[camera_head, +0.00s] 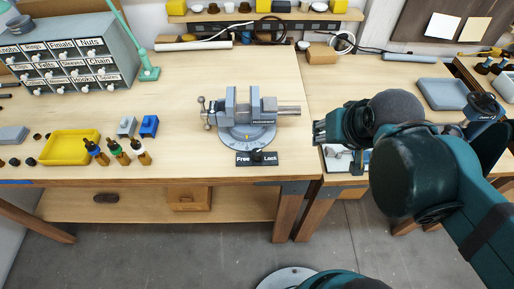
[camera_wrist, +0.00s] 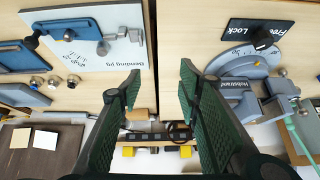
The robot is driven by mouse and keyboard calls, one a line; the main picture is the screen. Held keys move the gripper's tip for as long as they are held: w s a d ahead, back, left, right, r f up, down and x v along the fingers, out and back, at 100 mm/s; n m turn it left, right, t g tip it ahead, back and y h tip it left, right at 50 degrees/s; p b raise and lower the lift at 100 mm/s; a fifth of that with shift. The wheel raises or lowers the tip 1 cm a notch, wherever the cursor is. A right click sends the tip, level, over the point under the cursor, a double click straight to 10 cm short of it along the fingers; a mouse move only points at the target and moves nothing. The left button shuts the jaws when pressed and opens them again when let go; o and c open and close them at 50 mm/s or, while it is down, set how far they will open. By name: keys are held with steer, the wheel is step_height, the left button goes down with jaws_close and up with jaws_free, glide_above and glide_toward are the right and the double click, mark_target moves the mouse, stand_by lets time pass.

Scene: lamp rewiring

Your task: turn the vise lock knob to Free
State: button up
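The grey vise (camera_head: 250,112) stands on the workbench on a round graduated base (camera_head: 246,138). In front of it is a black plate (camera_head: 243,161) marked Free and Lock, with a small dark lock knob (camera_head: 257,154) on it. The wrist view shows the plate (camera_wrist: 240,30) and knob (camera_wrist: 262,42) at upper right, the lettering upside down. I cannot tell which word the knob points to. My gripper (camera_wrist: 160,70) is open and empty, its two green-padded fingers apart. It is to the right of the vise in the head view, above the bending jig, its fingertips hidden there.
The white bending jig board (camera_wrist: 95,40) is at upper left in the wrist view. A yellow tray (camera_head: 70,148), several small bottles (camera_head: 117,152) and a drawer cabinet (camera_head: 70,50) are left of the vise. Bench between bottles and vise is clear.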

steer(key=m+g+p, duration=0.6)
steer(key=g+p, duration=0.1)
steer(key=p, duration=1)
glide_above(257, 152)
steer(key=shift+w+d+f, duration=0.15)
steer(key=shift+w+d, duration=0.05)
steer(key=shift+s+a+f+m, duration=0.15)
steer(key=shift+a+m, duration=0.05)
steer(key=shift+m, duration=0.1)
steer(key=shift+f, duration=0.1)
steer(key=shift+f+b, duration=0.5)
steer(key=shift+f, duration=3.3)
